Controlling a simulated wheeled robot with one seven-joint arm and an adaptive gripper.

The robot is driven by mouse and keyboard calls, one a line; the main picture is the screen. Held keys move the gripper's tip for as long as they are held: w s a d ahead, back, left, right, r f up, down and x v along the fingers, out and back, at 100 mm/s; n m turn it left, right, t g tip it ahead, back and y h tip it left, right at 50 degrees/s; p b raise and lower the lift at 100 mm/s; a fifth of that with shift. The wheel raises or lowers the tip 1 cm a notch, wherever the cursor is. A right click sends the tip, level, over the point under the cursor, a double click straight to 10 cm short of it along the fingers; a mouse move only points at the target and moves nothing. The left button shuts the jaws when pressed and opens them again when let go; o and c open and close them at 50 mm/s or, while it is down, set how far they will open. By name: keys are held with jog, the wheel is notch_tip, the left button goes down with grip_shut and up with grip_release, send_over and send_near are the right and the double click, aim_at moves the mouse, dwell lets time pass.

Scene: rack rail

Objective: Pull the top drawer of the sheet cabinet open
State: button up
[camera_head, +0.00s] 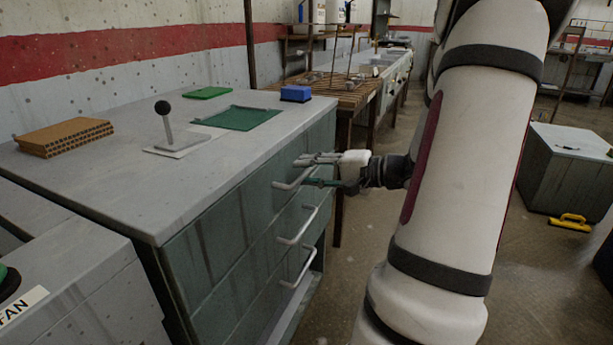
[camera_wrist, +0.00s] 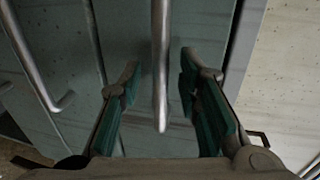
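The sheet cabinet (camera_head: 190,262) is grey-green with a grey top and stands left of my arm in the head view. Three pale bar handles run down its front. The top drawer's handle (camera_head: 293,181) is the uppermost, and the drawer looks shut. My gripper (camera_head: 309,170) is at this handle, reaching in from the right. In the wrist view the handle bar (camera_wrist: 160,70) lies between the two teal-padded fingers of my gripper (camera_wrist: 160,82). The fingers are open, with a visible gap on each side of the bar.
On the cabinet top are a corrugated brown stack (camera_head: 64,137), a black-knobbed lever (camera_head: 167,125), a green sheet (camera_head: 238,118) and a blue box (camera_head: 296,93). A slatted bench (camera_head: 340,97) stands behind. Floor shows right of the cabinet; a yellow tool (camera_head: 571,222) lies farther right.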

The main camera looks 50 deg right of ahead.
jog(key=shift+w+a, duration=0.1)
jog(key=shift+w, duration=0.35)
grip_shut()
